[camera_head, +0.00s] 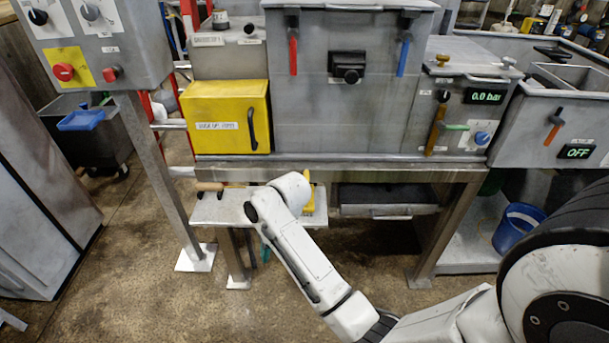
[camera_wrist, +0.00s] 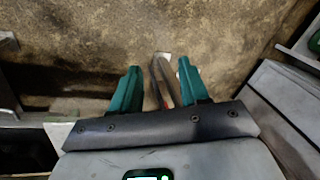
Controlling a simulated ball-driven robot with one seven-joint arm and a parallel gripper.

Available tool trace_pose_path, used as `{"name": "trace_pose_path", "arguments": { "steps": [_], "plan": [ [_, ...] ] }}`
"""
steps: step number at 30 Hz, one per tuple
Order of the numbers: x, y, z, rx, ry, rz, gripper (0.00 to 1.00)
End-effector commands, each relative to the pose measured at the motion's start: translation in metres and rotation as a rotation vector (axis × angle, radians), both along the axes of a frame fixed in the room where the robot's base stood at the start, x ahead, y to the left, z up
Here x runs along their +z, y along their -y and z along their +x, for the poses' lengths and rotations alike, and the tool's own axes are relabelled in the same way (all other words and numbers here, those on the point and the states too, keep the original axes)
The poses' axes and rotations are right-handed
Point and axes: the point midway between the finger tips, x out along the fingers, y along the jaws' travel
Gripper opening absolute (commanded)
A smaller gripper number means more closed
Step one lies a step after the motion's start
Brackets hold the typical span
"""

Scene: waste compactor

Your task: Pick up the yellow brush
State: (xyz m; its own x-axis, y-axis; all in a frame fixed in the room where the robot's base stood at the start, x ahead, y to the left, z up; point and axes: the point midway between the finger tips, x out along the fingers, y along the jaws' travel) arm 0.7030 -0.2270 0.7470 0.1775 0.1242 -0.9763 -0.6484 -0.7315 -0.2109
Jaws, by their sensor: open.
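A yellow object (camera_head: 309,204), which may be the yellow brush, shows at the right end of a small grey shelf (camera_head: 205,211) in the head view. My arm covers part of it, so its shape is unclear. My gripper (camera_wrist: 158,68) shows in the wrist view with its two teal fingers apart. A thin tool-like thing (camera_wrist: 163,84), dark and reddish, shows between the fingers over the brown floor. I cannot tell whether it lies within the jaws or beyond them. No clearly yellow brush shows in the wrist view.
A wooden handle (camera_head: 209,187) lies at the shelf's left end. The grey compactor (camera_head: 345,125) and a yellow box (camera_head: 228,117) stand above and behind the shelf. Metal legs (camera_head: 160,170) flank it. A blue bucket (camera_head: 517,226) stands at right. Brown floor lies open in front.

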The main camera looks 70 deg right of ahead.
Motion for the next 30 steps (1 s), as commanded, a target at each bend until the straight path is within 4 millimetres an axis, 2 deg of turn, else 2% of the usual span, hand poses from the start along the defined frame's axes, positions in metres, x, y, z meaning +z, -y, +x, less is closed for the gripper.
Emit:
{"name": "trace_pose_path", "arguments": {
  "steps": [1, 3, 6, 9, 13, 17, 25, 30],
  "plan": [
    [0.044, 0.035, 0.006, -0.07, 0.001, 0.002, 0.45],
    [0.075, 0.073, 0.008, -0.152, -0.004, 0.011, 0.45],
    [0.111, 0.121, 0.004, -0.254, -0.016, 0.02, 0.45],
    [0.14, 0.159, -0.006, -0.336, -0.026, 0.026, 0.45],
    [0.165, 0.192, -0.017, -0.408, -0.037, 0.029, 0.45],
    [0.172, 0.207, -0.024, -0.443, -0.045, 0.032, 0.45],
    [0.135, 0.206, -0.018, -0.448, -0.047, 0.034, 0.45],
    [0.121, 0.205, -0.015, -0.448, -0.043, 0.032, 0.45]
  ]
}}
